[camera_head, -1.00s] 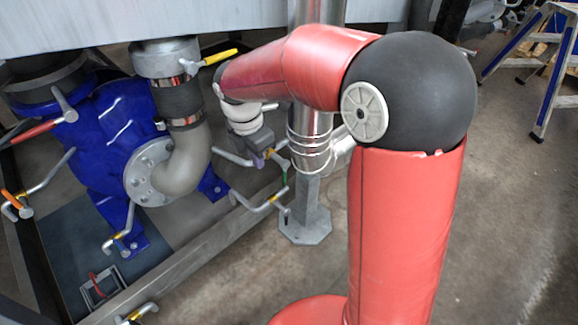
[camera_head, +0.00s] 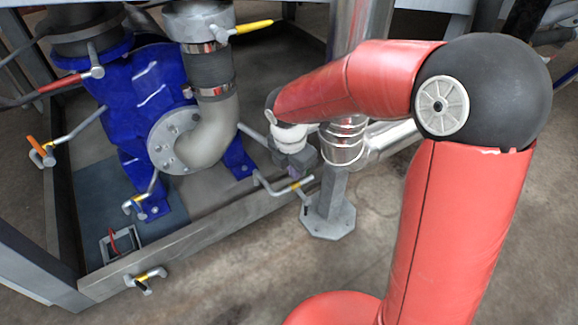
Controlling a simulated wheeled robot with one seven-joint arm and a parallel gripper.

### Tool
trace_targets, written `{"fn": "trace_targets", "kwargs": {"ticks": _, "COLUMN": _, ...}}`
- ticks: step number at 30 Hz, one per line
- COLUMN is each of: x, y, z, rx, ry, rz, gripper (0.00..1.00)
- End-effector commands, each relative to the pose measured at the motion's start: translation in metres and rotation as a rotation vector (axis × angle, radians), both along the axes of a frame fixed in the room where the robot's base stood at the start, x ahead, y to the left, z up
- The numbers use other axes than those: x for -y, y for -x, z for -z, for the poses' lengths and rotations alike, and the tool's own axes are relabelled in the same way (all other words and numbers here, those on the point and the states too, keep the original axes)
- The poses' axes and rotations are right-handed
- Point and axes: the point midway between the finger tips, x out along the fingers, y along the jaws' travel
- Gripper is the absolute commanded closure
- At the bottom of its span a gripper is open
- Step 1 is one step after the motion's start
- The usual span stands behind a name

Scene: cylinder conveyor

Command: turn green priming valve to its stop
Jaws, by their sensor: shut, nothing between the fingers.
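My gripper (camera_head: 292,168) is small and dark grey at the end of my red arm, beside the silver column and above the frame's rail. Its fingertips point down and are hard to make out; it looks shut and empty. No green valve handle can be picked out now; it may be hidden behind my gripper. I cannot tell whether the gripper touches any handle.
A blue pump (camera_head: 150,88) with a grey elbow pipe (camera_head: 215,135) stands at left. Other levers are yellow (camera_head: 254,27), red (camera_head: 62,83), orange (camera_head: 39,146) and yellow-tipped (camera_head: 147,275). A metal column on a footplate (camera_head: 328,215) stands right of my gripper. Floor in front is bare.

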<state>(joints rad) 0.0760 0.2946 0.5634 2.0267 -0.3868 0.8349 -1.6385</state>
Motion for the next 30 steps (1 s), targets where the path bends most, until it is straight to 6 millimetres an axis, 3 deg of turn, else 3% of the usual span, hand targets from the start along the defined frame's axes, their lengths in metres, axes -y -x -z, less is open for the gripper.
{"fn": "trace_targets", "kwargs": {"ticks": 6, "x": 0.015, "y": -0.015, "z": 0.002, "rx": -0.001, "ry": 0.000, "rz": 0.000, "gripper": 1.00}}
{"fn": "trace_targets", "kwargs": {"ticks": 30, "x": 0.026, "y": -0.025, "z": 0.005, "rx": 0.001, "ry": 0.001, "rz": 0.000, "gripper": 1.00}}
